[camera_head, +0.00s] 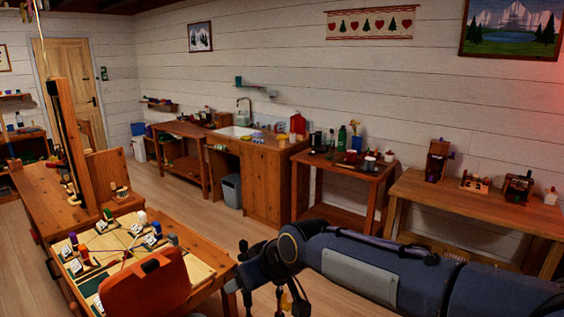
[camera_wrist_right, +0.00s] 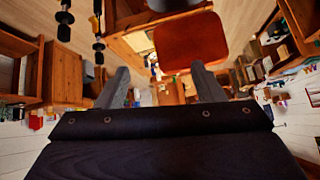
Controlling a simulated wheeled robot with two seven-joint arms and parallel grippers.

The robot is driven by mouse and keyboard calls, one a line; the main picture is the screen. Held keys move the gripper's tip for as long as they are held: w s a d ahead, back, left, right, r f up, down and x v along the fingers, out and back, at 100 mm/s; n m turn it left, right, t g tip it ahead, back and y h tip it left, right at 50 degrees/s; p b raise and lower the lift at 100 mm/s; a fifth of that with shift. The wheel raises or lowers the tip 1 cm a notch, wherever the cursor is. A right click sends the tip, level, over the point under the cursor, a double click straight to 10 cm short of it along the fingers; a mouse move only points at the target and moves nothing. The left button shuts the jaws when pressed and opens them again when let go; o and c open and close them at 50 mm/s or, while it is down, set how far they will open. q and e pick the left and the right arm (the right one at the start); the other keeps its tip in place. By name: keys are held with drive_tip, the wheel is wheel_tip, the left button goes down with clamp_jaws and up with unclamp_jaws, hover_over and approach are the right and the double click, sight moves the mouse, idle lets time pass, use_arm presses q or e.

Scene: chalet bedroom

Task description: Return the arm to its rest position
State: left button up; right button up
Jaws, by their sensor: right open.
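My right arm (camera_head: 380,265) comes into the head view from the right and reaches across the lower part of the picture. Its far end hangs over the floor, just right of the desk. In the right wrist view my right gripper (camera_wrist_right: 164,84) has its two grey fingers well apart, with nothing held between them. My left arm and left gripper are not in view.
A desk (camera_head: 208,257) with several small items and an orange chair (camera_head: 148,286) stand at lower left. A side table (camera_head: 375,177) and a long wooden bench (camera_head: 460,200) line the wall. Open floor (camera_head: 205,215) lies between.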

drive_tip(key=s+d+m, duration=0.2)
drive_tip(key=s+d, duration=0.2)
drive_tip(key=d, duration=0.3)
drive_tip(key=s+d+f+m+h, duration=0.1)
drive_tip(key=s+d, duration=0.2)
drive_tip(key=d, duration=0.4)
drive_tip(key=s+d+m, duration=0.2)
drive_tip(key=s+d, duration=0.2)
drive_tip(key=d, duration=0.3)
drive_tip(key=s+d+f+m, duration=0.2)
drive_tip(key=s+d+f, duration=0.1)
drive_tip(key=s, duration=0.4)
drive_tip(key=s+d+f+m+h, duration=0.1)
drive_tip(key=s+d+f+m, duration=0.1)
drive_tip(key=s, duration=0.5)
wheel_tip(320, 180, down, 2)
drive_tip(key=shift+s+d+f+m, duration=0.2)
drive_tip(key=shift+s+d+m, duration=0.2)
drive_tip(key=shift+d, duration=0.15)
